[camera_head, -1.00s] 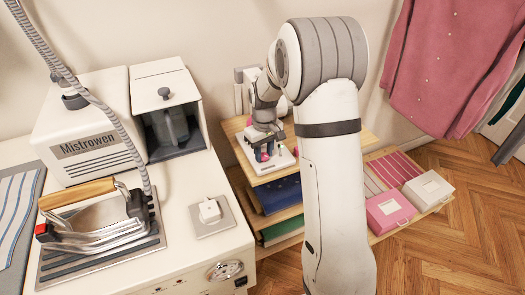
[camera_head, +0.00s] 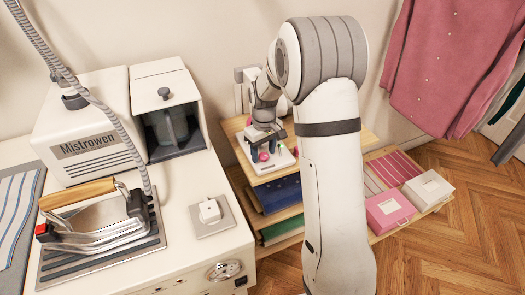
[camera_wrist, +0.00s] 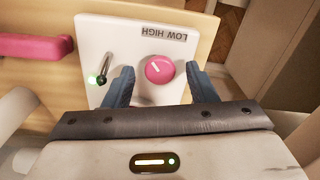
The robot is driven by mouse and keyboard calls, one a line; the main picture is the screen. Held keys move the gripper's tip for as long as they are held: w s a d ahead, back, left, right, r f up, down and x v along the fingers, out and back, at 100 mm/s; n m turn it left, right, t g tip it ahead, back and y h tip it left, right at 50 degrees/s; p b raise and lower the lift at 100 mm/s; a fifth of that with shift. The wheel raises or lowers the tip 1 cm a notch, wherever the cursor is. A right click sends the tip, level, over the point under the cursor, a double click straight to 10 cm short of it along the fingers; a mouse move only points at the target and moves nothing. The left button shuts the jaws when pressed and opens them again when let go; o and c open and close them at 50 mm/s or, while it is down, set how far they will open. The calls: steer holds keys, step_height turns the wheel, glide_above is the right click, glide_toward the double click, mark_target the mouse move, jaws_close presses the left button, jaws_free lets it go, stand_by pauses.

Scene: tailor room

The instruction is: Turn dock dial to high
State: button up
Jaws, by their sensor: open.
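The pink round dock dial (camera_wrist: 159,70) sits on a white panel (camera_wrist: 100,38). It carries a short white mark that slants toward the upper left in the wrist view. A label (camera_wrist: 164,33) with LOW and HIGH appears upside down beyond it. My gripper (camera_wrist: 160,73) is open, with one blue finger on each side of the dial and visible gaps between. Its height over the panel is hard to judge. In the head view, the dial (camera_head: 263,156) shows small below my gripper (camera_head: 265,143), on the white dock (camera_head: 280,160).
A small lever with a green light (camera_wrist: 97,79) stands left of the dial in the wrist view. The dock rests on a wooden shelf (camera_head: 240,125). Pink (camera_head: 390,210) and white boxes (camera_head: 428,190) sit to the right. An iron (camera_head: 95,215) stands on the white station at left.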

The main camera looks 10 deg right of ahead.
mark_target(264, 155)
step_height(264, 155, up, 8)
steer(key=shift+f+p, duration=0.1)
steer(key=shift+p, duration=0.35)
stand_by(0.4)
steer(key=s+r+m+t+p, duration=0.1)
steer(key=s+r+p, duration=0.2)
steer(key=s, duration=0.6)
steer(key=s+r+m+p, duration=0.2)
steer(key=s+r+p, duration=0.1)
steer(key=s+r, duration=0.4)
steer(key=s+r+m+t+p, duration=0.1)
steer(key=s+r+m+p, duration=0.1)
steer(key=s+r, duration=0.4)
steer(key=s+p, duration=0.1)
steer(key=s, duration=0.4)
steer(key=shift+s+t, duration=0.3)
steer(key=shift+r, duration=0.1)
steer(key=shift+c, duration=0.5)
